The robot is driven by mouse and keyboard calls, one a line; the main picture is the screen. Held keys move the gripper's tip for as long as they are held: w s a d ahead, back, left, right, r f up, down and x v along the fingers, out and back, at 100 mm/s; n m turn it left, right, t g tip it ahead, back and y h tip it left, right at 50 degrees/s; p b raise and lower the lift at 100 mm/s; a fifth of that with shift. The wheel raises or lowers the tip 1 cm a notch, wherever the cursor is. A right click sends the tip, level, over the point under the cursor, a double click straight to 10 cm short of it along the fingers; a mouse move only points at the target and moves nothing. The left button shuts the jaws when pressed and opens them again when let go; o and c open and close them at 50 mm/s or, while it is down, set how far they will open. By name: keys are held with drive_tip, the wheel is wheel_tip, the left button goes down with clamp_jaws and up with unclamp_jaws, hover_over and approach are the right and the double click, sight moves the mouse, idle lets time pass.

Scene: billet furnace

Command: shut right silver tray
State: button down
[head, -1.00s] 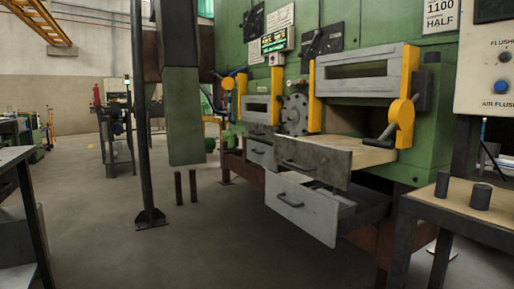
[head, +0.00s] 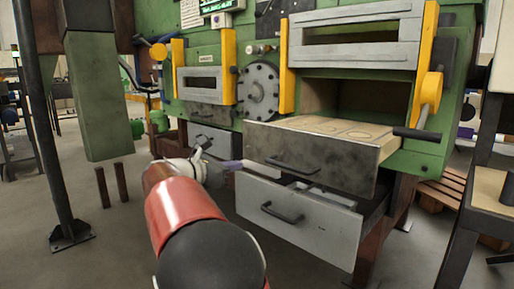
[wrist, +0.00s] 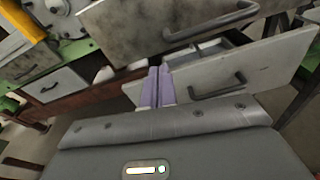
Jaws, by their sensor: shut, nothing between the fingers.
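The right silver tray (head: 305,225) is a pale drawer with a dark bar handle, low on the right of the green furnace. It is pulled out, and its hollow shows behind its front. It also shows in the wrist view (wrist: 245,68). My gripper (head: 238,164) has its purple fingers shut and empty. In the head view they are at the tray's upper left corner, just below the darker drawer above. In the wrist view the fingertips (wrist: 158,72) are beside the tray front's left edge; I cannot tell whether they touch.
The dark grey drawer (head: 310,158) above the tray is also out, carrying a flat tan slab. The left silver tray (head: 212,141) sits farther left. A side table (head: 492,190) stands at right, and a dark post (head: 40,130) at left. Floor is free at front left.

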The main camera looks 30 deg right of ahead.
drive_tip(key=w+a+r+n+h, duration=0.1)
drive_tip(key=w+a+r, duration=0.1)
approach(265, 145)
drive_tip(key=shift+n+t, duration=0.3)
drive_tip(key=shift+t, duration=0.1)
drive_tip(key=p+x, duration=0.1)
drive_tip(key=x, duration=0.6)
drive_tip(key=shift+s+f, duration=0.15)
drive_tip(key=shift+s, duration=0.05)
